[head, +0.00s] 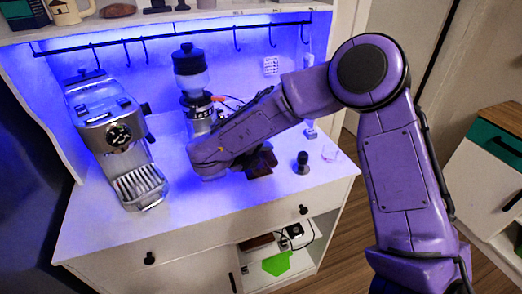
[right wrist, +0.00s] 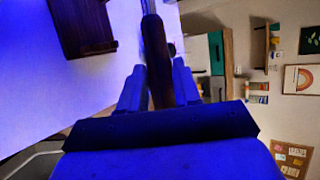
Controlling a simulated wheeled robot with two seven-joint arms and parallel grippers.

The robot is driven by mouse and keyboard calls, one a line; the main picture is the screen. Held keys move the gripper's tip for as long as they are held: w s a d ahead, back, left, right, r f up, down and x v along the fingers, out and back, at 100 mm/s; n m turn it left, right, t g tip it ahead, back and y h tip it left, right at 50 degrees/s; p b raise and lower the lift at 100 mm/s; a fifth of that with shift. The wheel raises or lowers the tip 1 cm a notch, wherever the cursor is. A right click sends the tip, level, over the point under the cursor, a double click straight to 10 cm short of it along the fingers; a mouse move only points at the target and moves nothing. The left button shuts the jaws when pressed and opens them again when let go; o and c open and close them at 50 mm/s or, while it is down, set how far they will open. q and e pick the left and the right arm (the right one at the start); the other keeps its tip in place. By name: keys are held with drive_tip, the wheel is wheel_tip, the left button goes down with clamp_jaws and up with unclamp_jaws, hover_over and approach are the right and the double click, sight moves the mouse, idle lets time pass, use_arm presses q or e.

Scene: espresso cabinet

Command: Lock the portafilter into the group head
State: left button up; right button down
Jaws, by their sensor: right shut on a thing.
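The silver espresso machine (head: 118,130) stands at the left of the white counter in the head view. Its ribbed drip tray (head: 140,185) faces front. The group head under its front is not clearly visible. My right gripper reaches in from the right, in front of the grinder and to the right of the machine. In the right wrist view, my right gripper (right wrist: 157,85) is shut on a dark handle, the portafilter (right wrist: 154,45). The portafilter's basket does not show in either view, and my arm hides it in the head view. My left gripper is not in view.
A grinder (head: 190,72) stands behind my right wrist. A dark brown box (head: 262,161) is beside my forearm; it also shows in the right wrist view (right wrist: 82,25). The counter's front is clear.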

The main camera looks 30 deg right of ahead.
drive_tip(key=f+b, duration=0.4)
drive_tip(key=f, duration=0.1)
drive_tip(key=f+b, duration=0.2)
drive_tip(key=f, duration=0.1)
drive_tip(key=shift+w+a, duration=0.15)
drive_tip(key=shift+w, duration=0.1)
drive_tip(key=shift+w+f, duration=0.1)
drive_tip(key=shift+f, duration=0.4)
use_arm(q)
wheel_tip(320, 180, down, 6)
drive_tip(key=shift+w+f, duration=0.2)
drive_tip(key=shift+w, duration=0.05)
use_arm(e)
drive_tip(key=c, duration=0.7)
unclamp_jaws()
